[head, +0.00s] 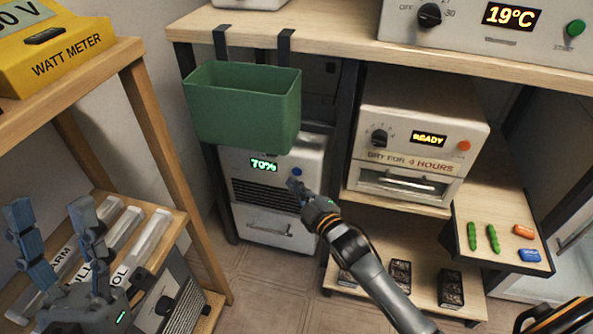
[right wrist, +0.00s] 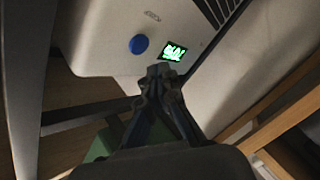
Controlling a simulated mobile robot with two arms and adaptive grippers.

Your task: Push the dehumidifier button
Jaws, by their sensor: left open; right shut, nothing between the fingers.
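The dehumidifier (head: 247,214) is a white unit on the floor under the bench, with a green 70% display (head: 264,165) and a blue button (head: 297,171). My right gripper (head: 295,184) is shut and empty, its fingertips just below the button in the head view. In the right wrist view the blue button (right wrist: 139,44) is uncovered, above and left of the shut fingertips (right wrist: 160,72). I cannot tell whether the fingertips touch the front panel. My left gripper (head: 52,208) is open and empty at the lower left, over the low shelf.
A green bin (head: 243,115) hangs from the bench edge (head: 330,45) just above the dehumidifier. A dryer (head: 420,118) reading READY stands to the right. A wooden rack (head: 150,150) with a yellow watt meter (head: 70,52) stands at left. Tiled floor is clear between them.

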